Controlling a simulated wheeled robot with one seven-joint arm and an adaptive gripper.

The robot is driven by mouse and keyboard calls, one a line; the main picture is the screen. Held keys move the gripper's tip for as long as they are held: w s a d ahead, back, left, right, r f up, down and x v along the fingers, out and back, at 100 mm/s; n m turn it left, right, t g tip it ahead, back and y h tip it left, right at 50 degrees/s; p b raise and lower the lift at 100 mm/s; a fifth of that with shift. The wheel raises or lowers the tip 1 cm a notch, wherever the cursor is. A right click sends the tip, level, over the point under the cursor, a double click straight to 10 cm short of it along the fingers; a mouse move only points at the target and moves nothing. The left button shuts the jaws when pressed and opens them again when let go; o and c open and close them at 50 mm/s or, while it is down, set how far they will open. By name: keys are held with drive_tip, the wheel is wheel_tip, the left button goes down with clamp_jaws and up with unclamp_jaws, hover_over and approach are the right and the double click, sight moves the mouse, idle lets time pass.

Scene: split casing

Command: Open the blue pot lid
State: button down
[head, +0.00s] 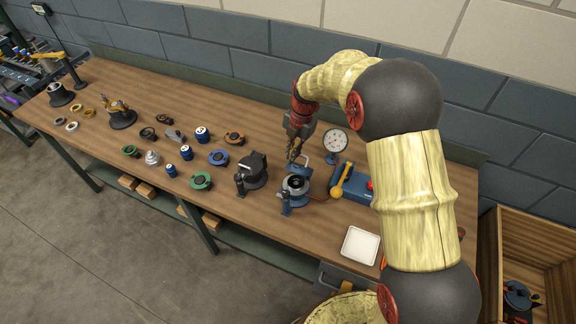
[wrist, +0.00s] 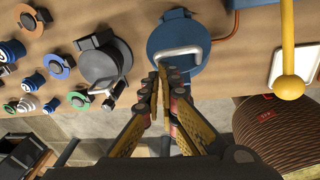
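The blue pot (head: 294,196) stands on the bench right of a dark pot. In the wrist view the lid (wrist: 178,35) is a blue disc with a pale looped handle (wrist: 182,54). The fingers hide part of the pot.
The dark pot (head: 254,174) stands close on the left. A blue box (head: 352,184) with a yellow-knobbed lever (head: 338,191) is on the right, joined by an orange cable. A gauge (head: 334,140) stands behind. A white tray (head: 360,246) lies near the front edge. Rings and cans lie further left.

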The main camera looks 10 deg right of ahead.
drive_tip(key=shift+w+d+r, duration=0.15)
drive_tip(key=shift+w+d, duration=0.25)
drive_tip(key=shift+w, duration=0.3)
drive_tip(key=shift+w+d+r, duration=0.15)
drive_tip(key=shift+w+d, duration=0.25)
drive_tip(key=shift+w, duration=0.25)
drive_tip(key=shift+r, duration=0.1)
